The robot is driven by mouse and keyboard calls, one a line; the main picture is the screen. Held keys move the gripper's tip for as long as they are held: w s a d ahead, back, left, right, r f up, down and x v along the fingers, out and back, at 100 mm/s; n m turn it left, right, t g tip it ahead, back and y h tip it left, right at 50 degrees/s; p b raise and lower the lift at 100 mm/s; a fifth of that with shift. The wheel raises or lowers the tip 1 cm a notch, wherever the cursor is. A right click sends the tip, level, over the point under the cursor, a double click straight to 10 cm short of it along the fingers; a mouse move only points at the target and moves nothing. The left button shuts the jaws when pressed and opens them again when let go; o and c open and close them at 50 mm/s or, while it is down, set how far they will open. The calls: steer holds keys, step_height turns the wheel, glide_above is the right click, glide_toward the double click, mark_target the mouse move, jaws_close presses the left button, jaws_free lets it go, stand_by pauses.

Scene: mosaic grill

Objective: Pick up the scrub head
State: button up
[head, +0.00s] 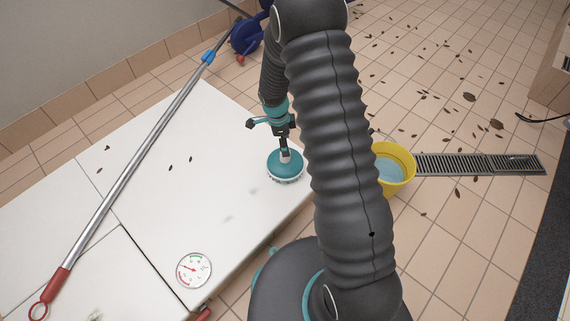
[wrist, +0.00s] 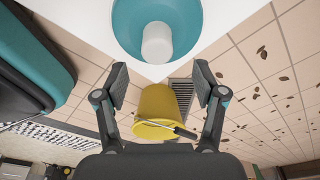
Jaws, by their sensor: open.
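The scrub head (head: 285,166) is a round teal disc with a pale rim and a short light stem. It lies on the white worktop near its right corner. In the wrist view the scrub head (wrist: 125,22) shows at the top, partly cut off, with its white stem (wrist: 157,43) facing the camera. My gripper (wrist: 160,80) is open, with one finger on each side and nothing between the pads. In the head view it hangs just above the scrub head.
A long pole (head: 135,160) with a red grip lies across the white worktop (head: 200,215). A round dial gauge (head: 194,270) is near its front edge. A yellow bucket (head: 405,180) of water stands on the floor beside a drain grate (head: 470,163). Leaves litter the tiles.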

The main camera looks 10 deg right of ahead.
mark_target(285, 160)
step_height(285, 160, down, 5)
steer(key=shift+s, duration=0.15)
jaws_close()
